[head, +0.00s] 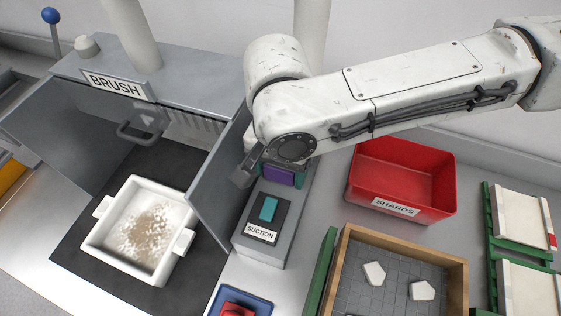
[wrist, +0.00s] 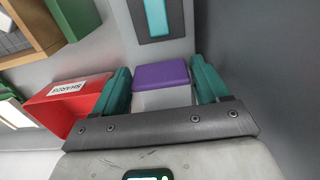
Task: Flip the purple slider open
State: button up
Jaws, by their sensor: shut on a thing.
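The purple slider (head: 279,175) sits on the grey box behind the teal switch, partly hidden under my wrist in the head view. In the wrist view, the purple slider (wrist: 161,74) shows a purple top and a pale grey side. My gripper (wrist: 160,66) is shut on it, with one teal finger on each side. In the head view my gripper (head: 281,174) reaches down to the box, and only parts of its teal fingers show. How far the slider is along its travel is hidden.
The teal switch (head: 268,208) on the box is labelled SUCTION. The BRUSH booth (head: 115,86) stands left, its open door close to my wrist; a white tray (head: 101,247) is inside. A red SHARDS bin (head: 402,212) and a wood-framed tray (head: 458,262) are right.

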jog(key=o, duration=1.3)
jog(key=shift+s+a, duration=0.1)
jog(key=shift+s, duration=0.15)
notch_tip(320, 180, up, 11)
jog(key=shift+f+b, duration=0.1)
jog(key=shift+b, duration=0.2)
